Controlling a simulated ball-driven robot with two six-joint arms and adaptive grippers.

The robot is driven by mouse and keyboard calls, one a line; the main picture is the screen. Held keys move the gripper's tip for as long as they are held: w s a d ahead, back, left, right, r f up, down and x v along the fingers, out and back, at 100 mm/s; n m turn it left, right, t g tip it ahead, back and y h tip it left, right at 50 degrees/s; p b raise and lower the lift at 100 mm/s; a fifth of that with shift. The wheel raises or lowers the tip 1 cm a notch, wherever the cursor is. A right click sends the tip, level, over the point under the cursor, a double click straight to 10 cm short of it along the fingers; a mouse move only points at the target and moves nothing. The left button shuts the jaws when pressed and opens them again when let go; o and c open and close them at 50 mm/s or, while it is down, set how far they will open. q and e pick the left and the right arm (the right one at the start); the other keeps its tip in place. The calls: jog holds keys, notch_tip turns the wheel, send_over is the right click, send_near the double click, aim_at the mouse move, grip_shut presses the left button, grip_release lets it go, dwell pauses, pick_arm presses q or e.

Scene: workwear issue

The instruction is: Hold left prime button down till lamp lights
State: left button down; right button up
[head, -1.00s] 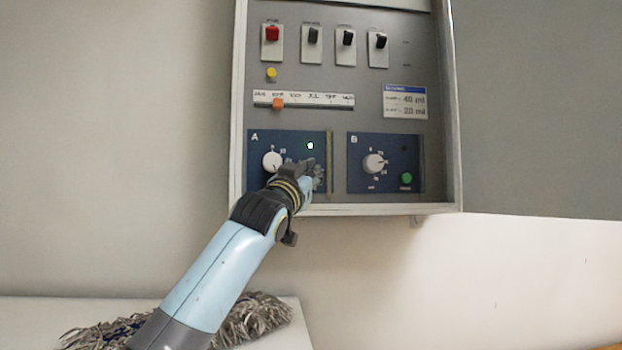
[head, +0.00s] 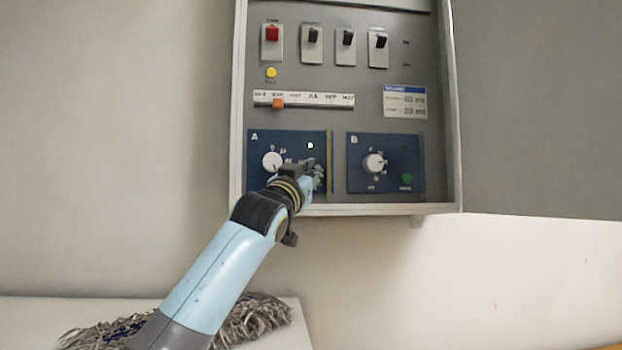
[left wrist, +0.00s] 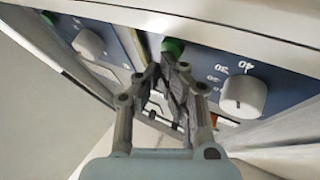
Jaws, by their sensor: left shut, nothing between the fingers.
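The left panel A (head: 262,143) is dark blue, with a white dial (head: 271,161) and a small lamp (head: 310,146) that is lit bright whitish green. My left gripper (head: 314,168) is at the lower right of this panel and hides its prime button in the head view. In the left wrist view, the green button (left wrist: 173,46) shows right at the tips of my left gripper (left wrist: 167,64). The fingers are shut with nothing between them and appear to touch the button. I cannot tell how far it is pressed. My right gripper is not in view.
Panel B (head: 356,146) to the right has its own dial (head: 374,163) and green button (head: 406,178). Above are a red switch (head: 272,34), black switches, a yellow button (head: 271,73) and an orange slider (head: 278,104). The cabinet has a raised frame (head: 340,210). A mop head (head: 262,318) lies below.

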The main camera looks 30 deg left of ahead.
pick_arm(q)
jog(key=shift+s+d, duration=0.4)
jog(key=shift+s, duration=0.15)
jog(key=s+d, duration=0.1)
jog(key=s, duration=0.1)
jog(key=s+d+p, duration=0.1)
jog(key=s+d, duration=0.1)
dwell(0.4)
jog(key=shift+f, duration=0.15)
dwell(0.3)
